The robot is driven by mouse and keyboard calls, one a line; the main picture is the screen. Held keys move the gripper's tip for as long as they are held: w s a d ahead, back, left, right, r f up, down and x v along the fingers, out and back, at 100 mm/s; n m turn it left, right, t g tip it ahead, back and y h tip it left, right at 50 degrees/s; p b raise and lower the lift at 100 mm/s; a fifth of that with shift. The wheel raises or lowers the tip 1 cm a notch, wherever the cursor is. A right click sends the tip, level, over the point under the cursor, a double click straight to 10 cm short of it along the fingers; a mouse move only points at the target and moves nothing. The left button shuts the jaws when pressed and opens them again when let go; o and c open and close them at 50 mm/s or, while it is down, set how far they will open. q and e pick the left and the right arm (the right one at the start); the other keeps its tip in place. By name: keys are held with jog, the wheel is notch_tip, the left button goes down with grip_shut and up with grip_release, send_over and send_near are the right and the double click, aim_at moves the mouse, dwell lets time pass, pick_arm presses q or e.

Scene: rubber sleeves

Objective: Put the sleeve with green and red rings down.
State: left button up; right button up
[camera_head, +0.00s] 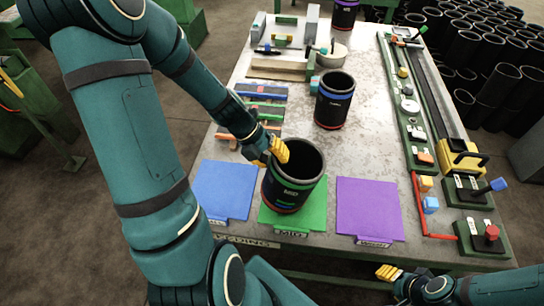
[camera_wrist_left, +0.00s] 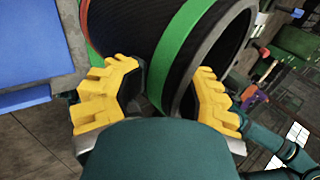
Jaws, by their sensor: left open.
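A blue mat (camera_head: 224,190) lies left and a purple mat (camera_head: 369,209) right, both bare. A blue-ringed sleeve (camera_head: 334,100) stands farther back, another sleeve (camera_head: 344,13) at the far end. Coloured bars (camera_head: 264,103) lie left; a green rail fixture (camera_head: 412,120) runs along the right.

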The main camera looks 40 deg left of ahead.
pick_arm(q)
jog(key=shift+a+r, duration=0.2)
jog(key=shift+r, duration=0.2)
jog(key=p+v, duration=0.3)
jog(key=v, duration=0.8)
jog(key=shift+a+p, duration=0.15)
jog(key=shift+p, duration=0.2)
jog(key=shift+s, duration=0.15)
